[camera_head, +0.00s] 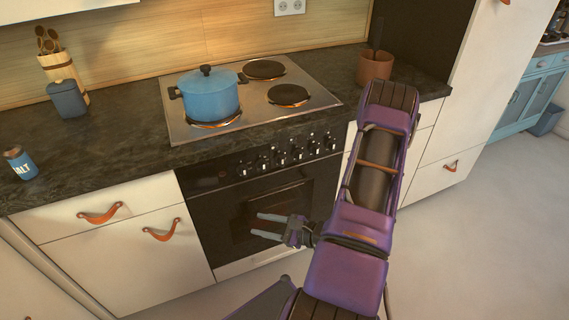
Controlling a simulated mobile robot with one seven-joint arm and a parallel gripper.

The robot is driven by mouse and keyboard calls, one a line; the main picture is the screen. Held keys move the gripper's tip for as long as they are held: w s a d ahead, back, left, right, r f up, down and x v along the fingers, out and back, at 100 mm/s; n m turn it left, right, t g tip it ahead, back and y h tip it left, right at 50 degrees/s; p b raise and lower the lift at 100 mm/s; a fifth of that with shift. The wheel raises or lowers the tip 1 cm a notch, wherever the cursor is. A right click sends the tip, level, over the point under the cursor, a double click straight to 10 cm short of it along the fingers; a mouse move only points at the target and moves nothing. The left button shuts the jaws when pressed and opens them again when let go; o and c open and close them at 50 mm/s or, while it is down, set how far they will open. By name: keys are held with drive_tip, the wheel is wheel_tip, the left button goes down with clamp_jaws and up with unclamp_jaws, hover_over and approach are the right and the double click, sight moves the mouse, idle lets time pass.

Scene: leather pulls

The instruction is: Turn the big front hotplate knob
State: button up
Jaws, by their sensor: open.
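A row of several small dark knobs with light marks (289,154) runs along the black control panel above the oven door. I cannot tell from their size here which one is the big front hotplate knob. A blue lidded pot (209,96) stands on the front left hotplate of the steel hob (255,118). My gripper (257,225) is open and empty, its two fingers pointing left. It shows in front of the oven door, lower in the picture than the knobs and apart from them. My purple arm comes up from the bottom and bends beside the right end of the panel.
Two bare hotplates (288,95) show on the hob. A brown pot with a dark utensil (375,67) stands right of it. A salt jar (20,163) and a dark canister (68,99) stand left. Drawers with leather pulls (162,230) flank the oven. Floor at right is clear.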

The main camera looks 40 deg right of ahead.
sight(283, 160)
drive_tip(key=s+d+r+m+t+h, duration=0.2)
drive_tip(key=d+m+h, duration=0.4)
drive_tip(key=d, duration=0.1)
drive_tip(key=s+d+r+m+t+h, duration=0.2)
drive_tip(key=d+r+m+h, duration=0.1)
drive_tip(key=d+m+h, duration=0.25)
drive_tip(key=shift+m, duration=0.35)
drive_tip(key=b+x, duration=0.1)
drive_tip(key=x, duration=1.6)
drive_tip(key=shift+w+d+r, duration=0.1)
drive_tip(key=shift+w+d, duration=0.15)
clamp_jaws()
